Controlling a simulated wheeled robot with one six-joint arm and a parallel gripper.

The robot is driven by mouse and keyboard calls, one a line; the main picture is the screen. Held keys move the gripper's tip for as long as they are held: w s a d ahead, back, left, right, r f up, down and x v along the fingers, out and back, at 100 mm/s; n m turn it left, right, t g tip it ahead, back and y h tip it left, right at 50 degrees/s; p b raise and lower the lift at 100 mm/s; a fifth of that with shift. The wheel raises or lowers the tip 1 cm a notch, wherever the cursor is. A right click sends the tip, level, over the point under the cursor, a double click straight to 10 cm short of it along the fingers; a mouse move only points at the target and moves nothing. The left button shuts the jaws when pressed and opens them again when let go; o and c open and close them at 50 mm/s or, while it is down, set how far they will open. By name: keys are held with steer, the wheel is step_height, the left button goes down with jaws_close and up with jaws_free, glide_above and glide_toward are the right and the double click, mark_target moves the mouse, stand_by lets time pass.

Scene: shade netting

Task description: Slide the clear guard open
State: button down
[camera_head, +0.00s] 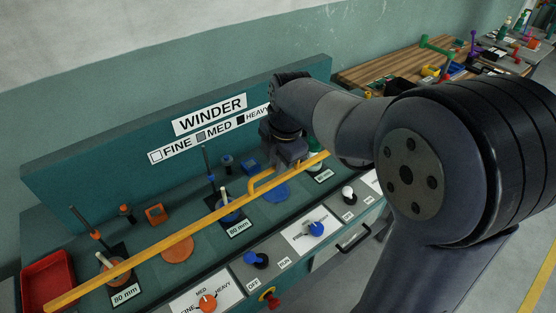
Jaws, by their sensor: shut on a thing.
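The clear guard shows mainly as a long yellow rail (178,236) running diagonally across the teal winder bench, from lower left to upper right. A yellow handle (262,183) stands up from the rail near its right part. Any clear panel is hard to make out. My gripper (284,166) points down at the handle's right end and is shut on the handle. The fingertips are partly hidden by the gripper body and arm.
A red bin (47,282) stands at the bench's left end. Dark posts, spools and orange and blue parts sit along the bench. The front panel has a blue knob (316,228), an orange knob (208,301) and a red button (272,301). A cluttered wooden table (385,68) stands behind.

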step_height(320, 180, down, 19)
steer(key=b, duration=1.2)
steer(key=shift+r, duration=0.15)
steer(key=c, duration=1.5)
jaws_free()
steer(key=shift+o, duration=0.2)
steer(key=shift+r, duration=0.15)
step_height(320, 180, up, 10)
glide_above(277, 210)
steer(key=s+d, duration=0.2)
steer(key=shift+a+r+p, duration=0.2)
steer(key=shift+a+p, duration=0.05)
steer(key=shift+p, duration=0.1)
